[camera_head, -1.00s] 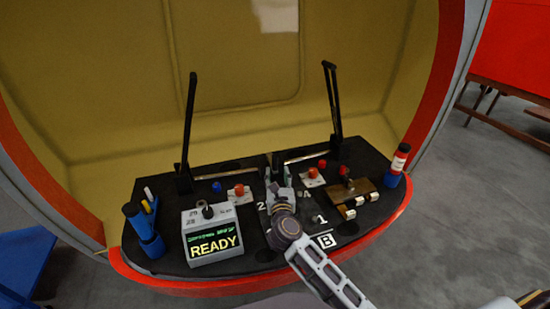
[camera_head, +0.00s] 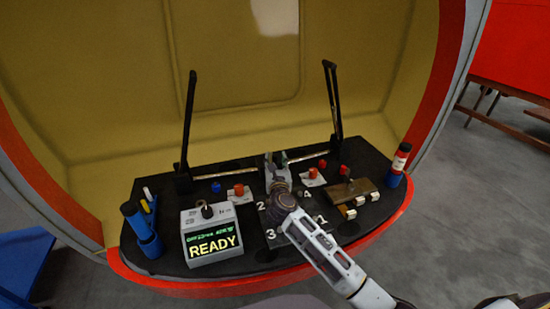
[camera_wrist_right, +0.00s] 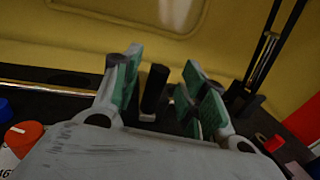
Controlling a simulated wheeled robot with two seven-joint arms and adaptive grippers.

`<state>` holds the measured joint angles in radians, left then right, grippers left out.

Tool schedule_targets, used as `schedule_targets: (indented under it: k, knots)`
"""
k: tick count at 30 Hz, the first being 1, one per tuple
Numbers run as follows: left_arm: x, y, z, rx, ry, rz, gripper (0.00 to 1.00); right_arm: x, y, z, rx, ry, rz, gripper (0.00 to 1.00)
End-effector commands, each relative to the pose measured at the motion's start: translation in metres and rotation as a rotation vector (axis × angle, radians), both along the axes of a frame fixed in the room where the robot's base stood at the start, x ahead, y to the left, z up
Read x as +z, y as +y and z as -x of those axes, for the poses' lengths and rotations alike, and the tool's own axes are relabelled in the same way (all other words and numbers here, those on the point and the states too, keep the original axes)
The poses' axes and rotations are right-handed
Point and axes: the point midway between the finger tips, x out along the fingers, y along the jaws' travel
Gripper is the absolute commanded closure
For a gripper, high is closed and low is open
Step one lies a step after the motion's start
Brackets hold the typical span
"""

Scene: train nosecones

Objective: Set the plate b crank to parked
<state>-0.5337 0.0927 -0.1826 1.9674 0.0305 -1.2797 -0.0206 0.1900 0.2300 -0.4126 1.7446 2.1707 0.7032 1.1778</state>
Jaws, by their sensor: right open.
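My right gripper (camera_head: 276,158) is open over the back middle of the black console, above the dark numbered plate (camera_head: 268,229). Its arm crosses the plate and hides much of it; numbers 1, 2, 3 and 4 show around the arm. In the right wrist view, the green-padded fingers (camera_wrist_right: 168,85) stand apart. A black upright handle (camera_wrist_right: 155,88), which looks like the crank's grip, shows between them, nearer the left finger, with gaps on both sides. The crank's arm and pivot are hidden, and I cannot read the plate's letter. My left gripper is out of view.
A grey box with a READY screen (camera_head: 213,243) stands left of my arm.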

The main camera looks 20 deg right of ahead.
Motion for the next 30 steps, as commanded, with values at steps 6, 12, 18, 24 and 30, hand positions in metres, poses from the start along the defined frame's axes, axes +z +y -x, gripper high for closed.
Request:
schedule_targets:
  k: [6,12,18,24,30]
  knots:
    - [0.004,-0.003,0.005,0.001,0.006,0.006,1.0,0.0,-0.003,-0.017,0.001,-0.001,0.001,0.57]
    - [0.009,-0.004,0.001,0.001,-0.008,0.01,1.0,0.0,-0.006,-0.027,0.001,0.0,0.0,0.57]
    - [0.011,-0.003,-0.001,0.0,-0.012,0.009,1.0,0.0,-0.006,-0.03,0.001,0.0,-0.001,0.57]
    - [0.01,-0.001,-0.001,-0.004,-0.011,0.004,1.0,0.0,-0.006,-0.03,0.001,0.0,-0.001,0.57]
    - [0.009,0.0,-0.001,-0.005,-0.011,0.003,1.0,0.0,-0.006,-0.03,0.0,0.0,0.0,0.79]
